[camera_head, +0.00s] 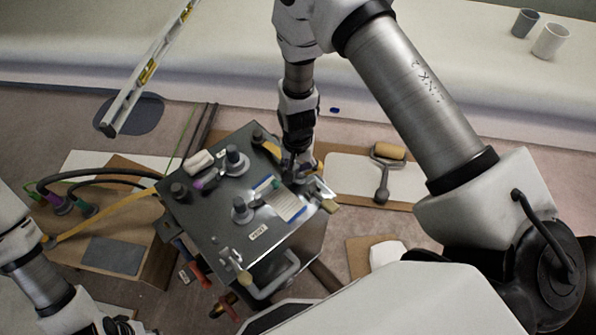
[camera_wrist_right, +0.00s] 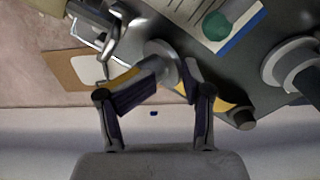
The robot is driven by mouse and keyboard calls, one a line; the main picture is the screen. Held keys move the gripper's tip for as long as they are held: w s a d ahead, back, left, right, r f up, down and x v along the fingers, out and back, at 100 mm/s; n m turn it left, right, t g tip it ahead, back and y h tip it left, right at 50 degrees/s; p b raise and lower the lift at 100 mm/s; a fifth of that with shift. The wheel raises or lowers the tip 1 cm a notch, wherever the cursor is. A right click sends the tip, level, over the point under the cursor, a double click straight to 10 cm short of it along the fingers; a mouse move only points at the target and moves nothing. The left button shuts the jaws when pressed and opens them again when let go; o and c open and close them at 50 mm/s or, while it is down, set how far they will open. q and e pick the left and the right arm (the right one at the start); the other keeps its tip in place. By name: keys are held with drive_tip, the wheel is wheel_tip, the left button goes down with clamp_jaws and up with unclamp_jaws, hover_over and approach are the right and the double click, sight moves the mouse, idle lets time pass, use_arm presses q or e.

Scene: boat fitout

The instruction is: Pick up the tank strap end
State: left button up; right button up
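A grey metal tank (camera_head: 212,216) with several fittings on top stands in the middle. A yellow strap (camera_head: 110,215) runs from its left side toward my left arm; its outer end lies near that arm. A short yellow strap piece (camera_head: 271,149) shows at the tank's far edge, and yellow strap (camera_wrist_right: 222,102) shows behind the fingers in the right wrist view. My right gripper (camera_head: 298,168) is low over the tank's far right corner. In the wrist view its fingers (camera_wrist_right: 160,85) stand apart around a grey round fitting (camera_wrist_right: 162,62). My left gripper (camera_head: 118,326) is mostly cut off at the bottom left.
A wooden box (camera_head: 150,262) with dark hoses (camera_head: 110,173) stands left of the tank. A roller (camera_head: 385,165) lies on a board to the right. Red-handled tools (camera_head: 200,274) lie by the tank's front left. A spirit level (camera_head: 145,75) and two cups (camera_head: 550,41) are farther back.

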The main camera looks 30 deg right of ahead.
drive_tip(key=shift+a+r, duration=0.1)
drive_tip(key=shift+a, duration=0.15)
drive_tip(key=c, duration=0.5)
drive_tip(key=shift+w+d, duration=0.1)
drive_tip(key=shift+w, duration=0.15)
clamp_jaws()
drive_tip(key=shift+w, duration=0.1)
drive_tip(key=shift+w+r, duration=0.1)
drive_tip(key=shift+r, duration=0.3)
wheel_tip(320, 180, up, 9)
drive_tip(key=o, duration=1.5)
unclamp_jaws()
